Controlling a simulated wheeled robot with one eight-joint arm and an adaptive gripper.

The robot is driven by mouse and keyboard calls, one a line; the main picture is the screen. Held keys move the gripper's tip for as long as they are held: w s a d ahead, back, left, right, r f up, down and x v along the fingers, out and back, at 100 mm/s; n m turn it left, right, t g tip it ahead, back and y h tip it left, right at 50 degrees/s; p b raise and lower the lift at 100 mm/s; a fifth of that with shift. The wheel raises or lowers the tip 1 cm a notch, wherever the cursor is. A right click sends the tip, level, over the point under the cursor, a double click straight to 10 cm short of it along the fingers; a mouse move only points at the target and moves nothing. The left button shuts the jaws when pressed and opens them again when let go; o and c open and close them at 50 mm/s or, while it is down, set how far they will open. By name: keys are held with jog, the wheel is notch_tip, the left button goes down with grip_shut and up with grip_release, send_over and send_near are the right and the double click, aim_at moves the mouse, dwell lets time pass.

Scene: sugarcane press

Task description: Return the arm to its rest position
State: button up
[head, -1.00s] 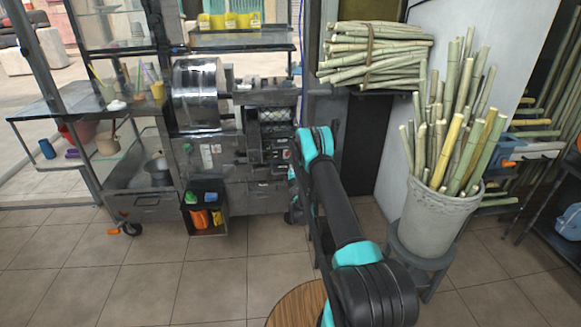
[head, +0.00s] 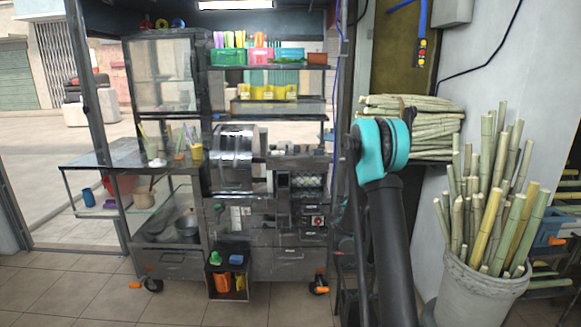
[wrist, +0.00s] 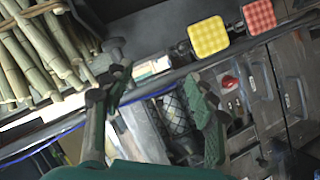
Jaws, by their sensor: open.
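My arm (head: 393,240) rises at the right of the head view, with a teal joint (head: 382,148) at its top in front of the shelf with the cane bundle. My gripper (wrist: 162,100) shows in the wrist view with its two green fingers spread apart. Nothing is between the fingers. Behind them are the tilted grey panels of the press. In the head view my gripper cannot be made out, hidden behind or beyond the arm.
The sugarcane press (head: 295,190) stands at the centre with a steel drum (head: 232,150). A cane bundle (head: 430,115) lies on a shelf behind my arm. A white bucket of canes (head: 478,295) stands at the right. Floor (head: 80,285) is clear at front left.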

jog(key=s+r+m+g+y, duration=0.1)
jog(key=s+r+m+g, duration=0.15)
jog(key=s, duration=0.85)
jog(key=s+r+m+g, duration=0.1)
jog(key=s+m+g, duration=0.2)
jog(key=s, duration=0.9)
jog(key=s+a+f+m+g+y, duration=0.1)
jog(key=s+a+f+g+y, duration=0.1)
jog(key=s, duration=1.1)
jog(key=s+a+f+m+g+y, duration=0.1)
jog(key=s+a+f, duration=0.3)
jog(key=s, duration=1)
jog(key=shift+a+f+g+y, duration=0.3)
jog(key=shift+g+y, duration=0.15)
jog(key=shift+y, duration=0.25)
